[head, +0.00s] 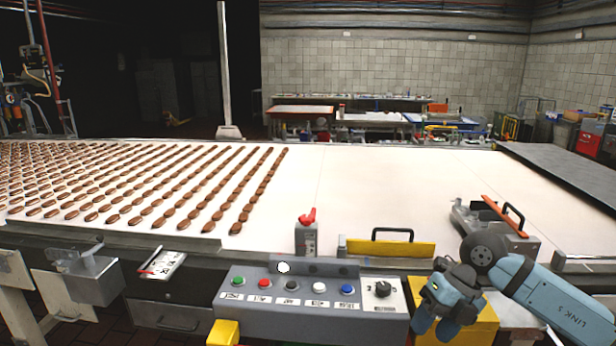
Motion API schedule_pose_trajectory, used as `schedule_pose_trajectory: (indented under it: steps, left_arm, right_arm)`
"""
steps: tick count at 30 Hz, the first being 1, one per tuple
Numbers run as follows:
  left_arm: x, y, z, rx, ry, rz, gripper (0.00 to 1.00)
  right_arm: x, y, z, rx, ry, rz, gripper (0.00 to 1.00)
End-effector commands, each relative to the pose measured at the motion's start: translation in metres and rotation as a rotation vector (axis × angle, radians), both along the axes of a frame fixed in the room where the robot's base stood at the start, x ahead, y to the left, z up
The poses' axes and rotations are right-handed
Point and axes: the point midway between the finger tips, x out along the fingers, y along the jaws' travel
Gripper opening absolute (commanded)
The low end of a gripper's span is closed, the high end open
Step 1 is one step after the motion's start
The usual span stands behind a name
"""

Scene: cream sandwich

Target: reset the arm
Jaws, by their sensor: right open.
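My right arm comes in from the lower right in the head view. Its gripper (436,318) is open and points down, with nothing seen between its fingers. It is just right of the dark knob on the grey control panel (312,318), in front of a yellow block (482,325). I cannot tell whether it touches the block. The panel carries a row of coloured buttons, among them a green one (237,281), a red one (264,283) and a blue one (347,289). My left gripper is not in view.
A white conveyor (350,190) spans the scene, with rows of brown biscuits (238,195) on its left part. A red-topped switch (307,219), a yellow plate with a black handle (390,248) and a grey device (492,226) stand along its near edge. The conveyor's right part is bare.

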Motion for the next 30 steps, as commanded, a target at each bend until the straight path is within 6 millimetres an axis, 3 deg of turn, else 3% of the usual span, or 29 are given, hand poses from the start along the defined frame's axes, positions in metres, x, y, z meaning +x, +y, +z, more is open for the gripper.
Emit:
schedule_pose_trajectory:
  steps: [1,6,9,12,16,20,25,30]
  left_arm:
    - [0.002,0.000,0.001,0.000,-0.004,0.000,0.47]
    - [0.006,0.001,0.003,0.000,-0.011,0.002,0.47]
    - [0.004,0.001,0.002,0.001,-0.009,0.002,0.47]
    - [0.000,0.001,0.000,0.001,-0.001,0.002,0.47]
    - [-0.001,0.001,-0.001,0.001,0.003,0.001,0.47]
    - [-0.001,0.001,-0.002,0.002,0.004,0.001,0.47]
    - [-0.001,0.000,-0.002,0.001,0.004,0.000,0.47]
    - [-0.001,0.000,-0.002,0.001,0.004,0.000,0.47]
  right_arm:
    - [-0.012,0.024,-0.012,0.114,0.028,0.023,0.49]
    - [-0.053,0.101,-0.023,0.589,0.113,0.018,0.49]
    - [-0.070,0.135,-0.017,0.903,0.168,-0.082,0.49]
    - [-0.077,0.150,-0.012,1.183,0.221,-0.259,0.49]
    - [-0.075,0.145,-0.019,1.464,0.289,-0.596,0.49]
    - [-0.072,0.119,-0.056,1.616,0.366,-1.027,0.49]
    - [-0.097,0.077,-0.140,1.583,0.493,-1.638,0.49]
    - [-0.149,0.052,-0.217,1.384,0.627,-2.082,0.49]
